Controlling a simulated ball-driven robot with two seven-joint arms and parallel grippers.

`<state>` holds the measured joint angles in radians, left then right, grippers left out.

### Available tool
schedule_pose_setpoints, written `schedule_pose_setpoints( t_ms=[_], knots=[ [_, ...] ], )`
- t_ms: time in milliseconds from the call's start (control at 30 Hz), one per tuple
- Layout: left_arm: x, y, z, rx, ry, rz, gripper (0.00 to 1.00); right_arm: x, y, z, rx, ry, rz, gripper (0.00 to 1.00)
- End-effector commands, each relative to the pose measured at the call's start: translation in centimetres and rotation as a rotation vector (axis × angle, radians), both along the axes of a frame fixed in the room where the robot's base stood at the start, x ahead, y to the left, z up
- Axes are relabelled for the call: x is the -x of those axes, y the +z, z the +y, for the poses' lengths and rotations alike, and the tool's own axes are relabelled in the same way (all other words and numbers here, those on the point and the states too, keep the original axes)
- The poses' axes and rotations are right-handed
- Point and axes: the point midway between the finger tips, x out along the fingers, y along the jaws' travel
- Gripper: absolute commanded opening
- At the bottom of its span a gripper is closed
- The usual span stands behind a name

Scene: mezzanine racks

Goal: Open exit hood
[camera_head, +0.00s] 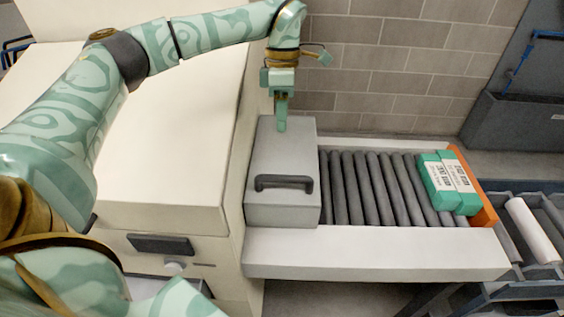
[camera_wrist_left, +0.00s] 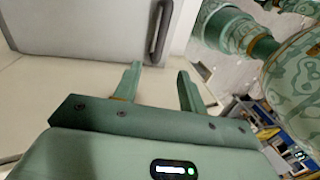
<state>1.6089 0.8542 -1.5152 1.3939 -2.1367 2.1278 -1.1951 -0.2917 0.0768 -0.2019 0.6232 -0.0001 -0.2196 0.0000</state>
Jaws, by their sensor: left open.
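The exit hood (camera_head: 268,215) is a grey box with a dark bar handle (camera_head: 284,183) on its front part. It sits down over the left end of the roller conveyor, against the cream machine. My left gripper (camera_head: 281,125) points down near the hood's far edge, beyond the handle; I cannot tell whether it touches the hood. In the left wrist view the jaws (camera_wrist_left: 158,76) are apart with nothing between them. The hood (camera_wrist_left: 80,25) and its handle (camera_wrist_left: 158,32) show ahead of the fingers there. My right gripper is not in view.
The cream machine body (camera_head: 170,130) stands left of the hood. Rollers (camera_head: 375,188) run right to an orange end stop (camera_head: 472,187), where green-and-white boxes (camera_head: 447,183) lie. A brick wall (camera_head: 400,60) closes off the back. Another conveyor with a white roll (camera_head: 533,230) is at right.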

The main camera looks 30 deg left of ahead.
Motion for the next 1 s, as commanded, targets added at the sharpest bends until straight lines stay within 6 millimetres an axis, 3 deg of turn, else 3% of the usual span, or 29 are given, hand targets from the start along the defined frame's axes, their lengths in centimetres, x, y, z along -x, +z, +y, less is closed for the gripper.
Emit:
schedule_pose_setpoints(
  t_ms=[200, 533, 733, 1000],
  knots=[
    [1.0, -5.0, -0.5, 0.001, -0.002, 0.007, 0.41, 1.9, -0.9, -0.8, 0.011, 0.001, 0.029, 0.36],
    [2.2, -12.5, -1.3, 0.0, 0.0, 0.004, 0.41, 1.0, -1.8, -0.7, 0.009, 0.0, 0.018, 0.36],
    [2.5, -14.6, -1.6, 0.001, 0.0, 0.002, 0.41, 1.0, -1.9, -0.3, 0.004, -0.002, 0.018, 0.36],
    [2.6, -15.1, -1.6, 0.001, 0.0, 0.001, 0.41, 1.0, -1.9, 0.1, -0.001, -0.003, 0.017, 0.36]
  ],
)
